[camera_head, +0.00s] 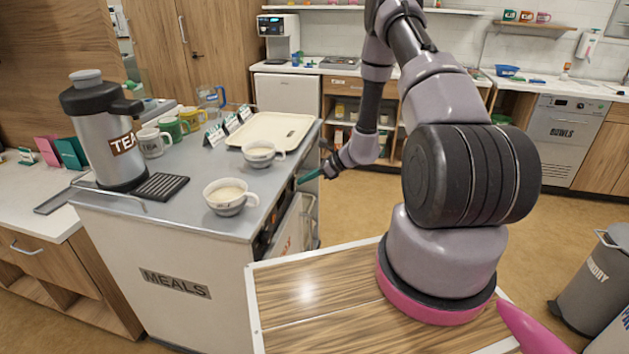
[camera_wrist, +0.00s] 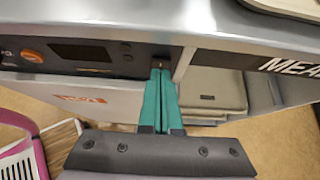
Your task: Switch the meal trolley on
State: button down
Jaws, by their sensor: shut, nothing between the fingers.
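The meal trolley (camera_head: 190,228) has a grey top and a white end wall marked MEALS. In the wrist view, a dark control panel (camera_wrist: 120,54) runs along its side under the top edge. The panel carries an orange knob (camera_wrist: 32,55), a dark display (camera_wrist: 80,53) and small buttons. My gripper (camera_head: 299,181) is at the trolley's side, below the top. In the wrist view my gripper (camera_wrist: 158,71) has its teal fingers together and empty. Their tips are at the panel's right end, by a small dark fitting (camera_wrist: 157,59) that they partly hide. I cannot tell whether they touch it.
On the trolley top stand two filled cups (camera_head: 231,195) (camera_head: 263,153), a cream tray (camera_head: 271,130), a tea flask (camera_head: 104,132), several mugs and a glass jug (camera_head: 211,98). A grey bin (camera_head: 597,275) stands at the right. The floor beyond the trolley is clear.

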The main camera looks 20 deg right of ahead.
jog(key=shift+a, duration=0.15)
jog(key=shift+w+a+r, duration=0.2)
jog(key=shift+w+a, duration=0.05)
jog(key=shift+a, duration=0.05)
jog(key=shift+r, duration=0.15)
jog(key=shift+r, duration=0.7)
jog(key=shift+d, duration=0.1)
